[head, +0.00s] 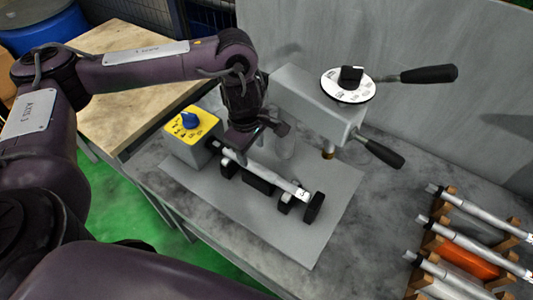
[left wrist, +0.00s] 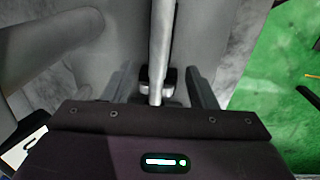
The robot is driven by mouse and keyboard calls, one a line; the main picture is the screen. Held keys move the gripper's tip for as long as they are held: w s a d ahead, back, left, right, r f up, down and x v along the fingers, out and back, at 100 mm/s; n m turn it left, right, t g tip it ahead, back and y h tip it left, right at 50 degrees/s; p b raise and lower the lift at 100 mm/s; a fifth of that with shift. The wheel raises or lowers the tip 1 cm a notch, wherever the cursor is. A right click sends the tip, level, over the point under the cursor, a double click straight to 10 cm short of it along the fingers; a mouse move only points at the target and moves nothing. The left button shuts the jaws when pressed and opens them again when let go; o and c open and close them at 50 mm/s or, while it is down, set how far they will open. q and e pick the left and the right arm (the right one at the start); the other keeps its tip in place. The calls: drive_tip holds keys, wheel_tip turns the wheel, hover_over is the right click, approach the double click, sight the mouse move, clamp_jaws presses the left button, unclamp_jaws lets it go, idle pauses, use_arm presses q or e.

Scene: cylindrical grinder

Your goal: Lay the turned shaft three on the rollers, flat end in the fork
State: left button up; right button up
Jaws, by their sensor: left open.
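The turned shaft (head: 270,176), a pale grey bar with a dark mark near its right end, lies along the black rollers (head: 286,203) on the grinder's grey plate. Its left end reaches toward the box with the yellow face (head: 192,127); my gripper partly hides that end, and I cannot tell how it sits in the fork. My left gripper (head: 247,146) is over the shaft's left part. In the left wrist view the shaft (left wrist: 161,45) runs between the open fingers (left wrist: 161,88), with a gap on each side. My right gripper is not in view.
A wooden rack (head: 449,193) at the right holds several shafts and an orange piece. The grinder head (head: 318,104), with a dial and two black-handled levers, stands just behind the shaft. A wooden table (head: 125,90) is at the left. The grey bench is clear in front of the rack.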

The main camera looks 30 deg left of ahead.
sight(257, 166)
use_arm(q)
drive_tip(key=shift+w+f, duration=0.15)
drive_tip(key=shift+f, duration=0.25)
drive_tip(key=shift+s+d+f+b, duration=0.1)
drive_tip(key=shift+s+f+b, duration=0.15)
drive_tip(key=shift+f, duration=0.3)
drive_tip(key=shift+s+d+f+b, duration=0.1)
drive_tip(key=shift+f+b, duration=0.1)
drive_tip(key=shift+f, duration=0.3)
drive_tip(key=f, duration=0.2)
drive_tip(key=w+f, duration=0.1)
drive_tip(key=f, duration=0.1)
drive_tip(key=shift+d+f+b, duration=0.1)
drive_tip(key=shift+d+b, duration=0.25)
drive_tip(key=shift+a+f, duration=0.1)
drive_tip(key=shift+f, duration=0.05)
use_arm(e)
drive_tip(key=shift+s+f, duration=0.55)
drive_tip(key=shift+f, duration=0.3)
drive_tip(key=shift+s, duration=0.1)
use_arm(q)
drive_tip(key=c, duration=0.7)
clamp_jaws()
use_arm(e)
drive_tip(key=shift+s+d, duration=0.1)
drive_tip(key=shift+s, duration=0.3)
